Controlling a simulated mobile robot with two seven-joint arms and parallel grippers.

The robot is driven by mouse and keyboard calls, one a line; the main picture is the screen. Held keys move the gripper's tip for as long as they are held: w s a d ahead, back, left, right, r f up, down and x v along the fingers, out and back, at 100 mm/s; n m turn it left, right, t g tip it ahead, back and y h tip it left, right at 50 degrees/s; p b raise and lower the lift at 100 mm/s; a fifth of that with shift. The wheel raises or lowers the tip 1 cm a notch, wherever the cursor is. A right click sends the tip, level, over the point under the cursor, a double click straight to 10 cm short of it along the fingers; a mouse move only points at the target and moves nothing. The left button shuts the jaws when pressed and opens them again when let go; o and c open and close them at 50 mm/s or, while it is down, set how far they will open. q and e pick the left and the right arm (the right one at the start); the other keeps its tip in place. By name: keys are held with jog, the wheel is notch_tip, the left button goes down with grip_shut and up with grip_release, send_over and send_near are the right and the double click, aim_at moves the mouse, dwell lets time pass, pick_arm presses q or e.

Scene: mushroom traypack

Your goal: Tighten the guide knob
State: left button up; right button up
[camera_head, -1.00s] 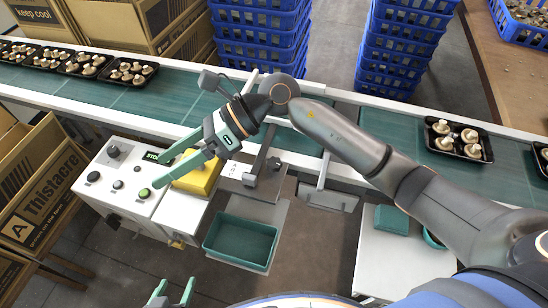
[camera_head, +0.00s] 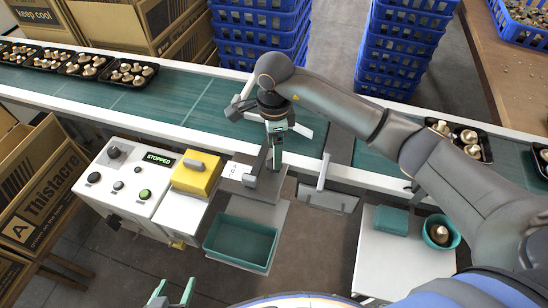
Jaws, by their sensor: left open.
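The guide bracket (camera_head: 266,187) is a grey metal piece at the near edge of the conveyor, with a dark arm reaching up to the belt. The guide knob is not clearly visible; my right gripper covers its place on the bracket. My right gripper (camera_head: 277,152) points down there, seen nearly edge-on, and I cannot tell its opening or whether it touches the knob. My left gripper (camera_head: 171,292) is open and empty at the bottom edge, well away from the bracket.
The control box (camera_head: 125,180) reads STOPPED, with a yellow switch box (camera_head: 196,176) beside it. Trays of mushrooms sit on the green conveyor (camera_head: 170,95). A teal bin (camera_head: 241,243) lies below the bracket. A white side table (camera_head: 395,268) holds a teal bowl (camera_head: 428,238).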

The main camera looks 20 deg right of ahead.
notch_tip(320, 180, down, 5)
jog(key=shift+r, duration=0.1)
dwell(0.3)
grip_shut()
dwell(0.5)
